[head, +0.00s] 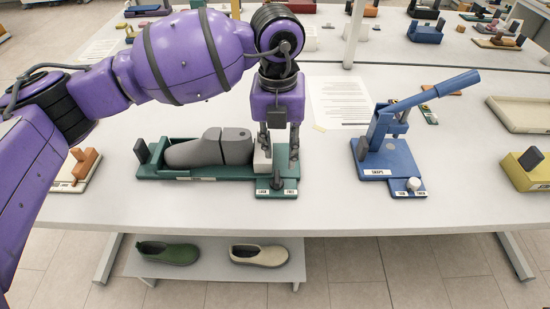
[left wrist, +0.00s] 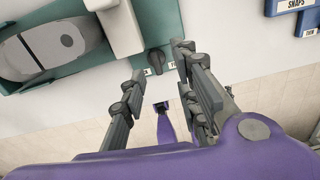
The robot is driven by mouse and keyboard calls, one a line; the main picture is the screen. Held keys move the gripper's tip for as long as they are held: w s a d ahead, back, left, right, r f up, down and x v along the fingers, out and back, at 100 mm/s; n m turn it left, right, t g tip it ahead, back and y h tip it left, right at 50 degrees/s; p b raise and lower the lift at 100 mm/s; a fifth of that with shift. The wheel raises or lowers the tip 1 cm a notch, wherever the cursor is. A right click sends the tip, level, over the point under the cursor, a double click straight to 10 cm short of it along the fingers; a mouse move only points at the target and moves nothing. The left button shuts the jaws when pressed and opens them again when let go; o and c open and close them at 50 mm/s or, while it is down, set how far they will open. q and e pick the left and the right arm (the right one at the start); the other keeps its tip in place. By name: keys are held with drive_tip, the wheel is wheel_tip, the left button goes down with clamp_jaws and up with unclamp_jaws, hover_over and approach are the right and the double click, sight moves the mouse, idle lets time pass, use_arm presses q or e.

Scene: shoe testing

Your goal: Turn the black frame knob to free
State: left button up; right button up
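The black knob (head: 277,183) sits on a dark green base plate at the right front end of the green frame (head: 215,172). White labels LOCK and FREE are at its left and right. Which label the knob faces I cannot tell. In the left wrist view the knob (left wrist: 155,60) lies beyond the fingertips, between their lines. My left gripper (head: 279,148) points down above and behind the knob, open and empty. In the left wrist view its two fingers (left wrist: 158,62) stand apart. My right gripper is not in view.
A grey shoe form (head: 210,151) lies in the frame, with a white block (head: 262,160) at its right end, close to my left gripper. A blue lever press (head: 390,145) stands to the right. Bare table lies between. Two shoes rest on a shelf below.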

sight(277, 176)
use_arm(q)
drive_tip(key=shift+s+a+f+n, duration=0.3)
drive_tip(key=shift+s+f, duration=0.4)
drive_tip(key=shift+s, duration=0.05)
drive_tip(key=f, duration=0.5)
drive_tip(key=shift+w+f, duration=0.1)
drive_tip(key=shift+w, duration=0.15)
drive_tip(key=shift+f, duration=0.45)
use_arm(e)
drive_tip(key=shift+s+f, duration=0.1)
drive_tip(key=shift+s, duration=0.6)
use_arm(q)
clamp_jaws()
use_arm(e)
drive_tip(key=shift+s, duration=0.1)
